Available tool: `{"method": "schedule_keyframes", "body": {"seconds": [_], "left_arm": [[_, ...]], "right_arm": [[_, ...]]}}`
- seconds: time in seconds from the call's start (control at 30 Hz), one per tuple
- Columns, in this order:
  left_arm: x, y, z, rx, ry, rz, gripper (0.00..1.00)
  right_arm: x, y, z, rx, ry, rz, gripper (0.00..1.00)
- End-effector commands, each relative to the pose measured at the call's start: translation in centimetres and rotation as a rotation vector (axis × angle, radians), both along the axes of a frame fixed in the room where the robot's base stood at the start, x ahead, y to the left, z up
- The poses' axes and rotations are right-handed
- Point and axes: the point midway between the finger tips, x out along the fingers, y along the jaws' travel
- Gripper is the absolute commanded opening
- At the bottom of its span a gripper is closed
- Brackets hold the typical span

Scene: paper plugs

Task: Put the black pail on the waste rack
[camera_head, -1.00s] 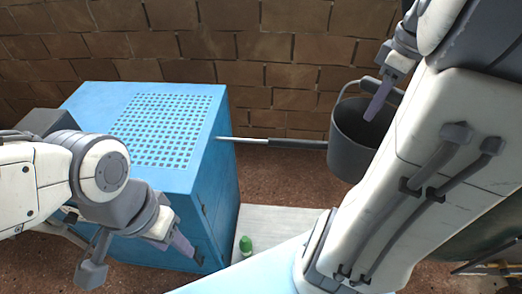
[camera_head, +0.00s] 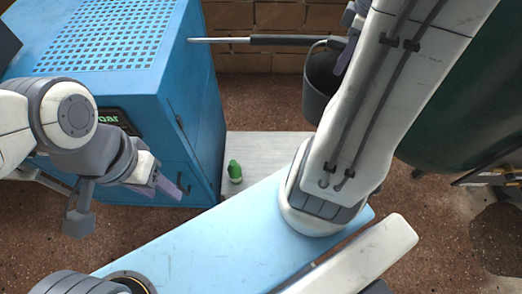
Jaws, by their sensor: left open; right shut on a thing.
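The black pail (camera_head: 317,91) shows in the head view right of the blue cabinet. My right arm hides its right side. My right gripper (camera_head: 346,55) is mostly hidden behind its own arm at the pail's upper right. It is shut on the pail, apparently by the wire handle at the rim. My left gripper (camera_head: 160,187) is open and empty, in front of the blue cabinet at the left. I cannot make out a waste rack in this view.
A blue cabinet (camera_head: 187,110) with a perforated top stands at the left. A thin rod with a dark grip (camera_head: 280,40) lies across the view above the pail. A green bottle (camera_head: 235,172) stands on a pale slab (camera_head: 262,148). A dark green tank (camera_head: 460,120) is at the right.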

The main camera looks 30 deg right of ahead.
Motion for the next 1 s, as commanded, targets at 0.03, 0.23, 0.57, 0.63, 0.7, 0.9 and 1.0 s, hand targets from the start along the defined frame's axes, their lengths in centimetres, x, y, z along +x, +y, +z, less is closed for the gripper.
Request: {"method": "schedule_keyframes", "body": {"seconds": [0.03, 0.23, 0.57, 0.63, 0.7, 0.9, 1.0], "left_arm": [[0.0, 0.0, -2.8, 0.0, 0.0, 0.0, 0.5], [0.0, 0.0, -8.2, 0.0, 0.0, -0.001, 0.5], [0.0, 0.0, -17.0, 0.0, 0.0, -0.001, 0.5], [0.0, 0.0, -18.8, 0.0, 0.0, -0.001, 0.5], [0.0, 0.0, -20.7, 0.0, 0.0, -0.001, 0.5], [0.0, 0.0, -26.0, 0.0, 0.0, -0.002, 0.5], [0.0, 0.0, -28.4, 0.0, 0.0, -0.002, 0.5]], "right_arm": [[0.1, 0.0, -3.5, 0.002, 0.0, 0.016, 0.0], [0.1, 0.1, -11.6, 0.002, -0.002, 0.086, 0.0], [-0.3, 0.3, -24.6, -0.001, -0.003, 0.196, 0.0], [-0.5, 0.4, -27.4, -0.001, -0.001, 0.219, 0.0], [-0.6, 0.6, -30.1, -0.003, -0.001, 0.243, 0.0], [-1.3, 1.0, -37.8, -0.006, 0.004, 0.308, 0.0], [-1.6, 1.3, -41.2, -0.007, 0.006, 0.34, 0.0]]}}
